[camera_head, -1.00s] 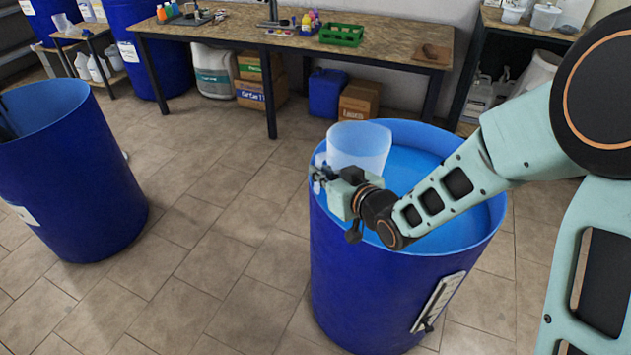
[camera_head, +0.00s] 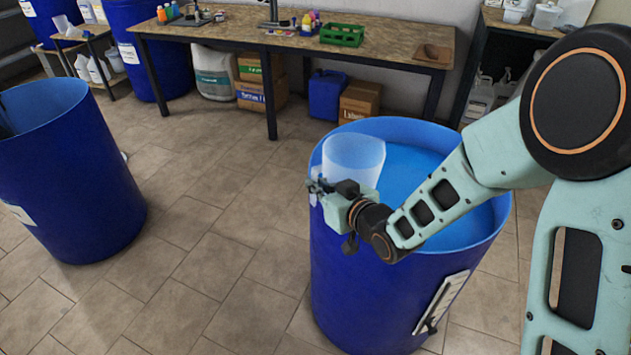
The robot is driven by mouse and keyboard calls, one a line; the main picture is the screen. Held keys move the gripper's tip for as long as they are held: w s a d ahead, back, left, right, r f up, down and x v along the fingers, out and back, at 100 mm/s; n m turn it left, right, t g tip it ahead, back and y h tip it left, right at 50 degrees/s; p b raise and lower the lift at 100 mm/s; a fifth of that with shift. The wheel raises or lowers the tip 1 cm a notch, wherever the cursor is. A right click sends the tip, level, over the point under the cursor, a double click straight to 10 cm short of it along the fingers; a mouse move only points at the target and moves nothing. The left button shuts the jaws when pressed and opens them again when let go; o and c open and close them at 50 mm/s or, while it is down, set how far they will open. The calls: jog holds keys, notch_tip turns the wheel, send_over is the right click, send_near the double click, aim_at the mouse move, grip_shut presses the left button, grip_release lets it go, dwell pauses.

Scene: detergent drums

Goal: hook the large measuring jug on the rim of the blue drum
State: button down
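The large measuring jug (camera_head: 354,157) is a clear, pale plastic vessel. It is upright at the left inner side of the front blue drum (camera_head: 345,285), with its top about level with the drum's far rim. My gripper (camera_head: 316,187) is at the drum's left rim, just in front of the jug. The fingers are small and partly hidden by the gripper body, so I cannot tell whether they close on the jug's handle. The handle and the jug's lower part are hidden. I cannot tell whether the jug touches the rim.
Another blue drum (camera_head: 70,190) stands at the left with open floor between. A wooden workbench (camera_head: 240,36) with bottles and a green crate (camera_head: 341,35) runs along the back. Cardboard boxes (camera_head: 360,100) and a blue canister (camera_head: 326,95) sit under it.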

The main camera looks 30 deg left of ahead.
notch_tip(320, 180, down, 9)
jog(key=b, duration=0.6)
jog(key=shift+f, duration=0.2)
dwell(0.5)
dwell(0.5)
jog(key=c, duration=2.1)
grip_release()
jog(key=shift+w+d, duration=0.1)
jog(key=shift+w, duration=0.05)
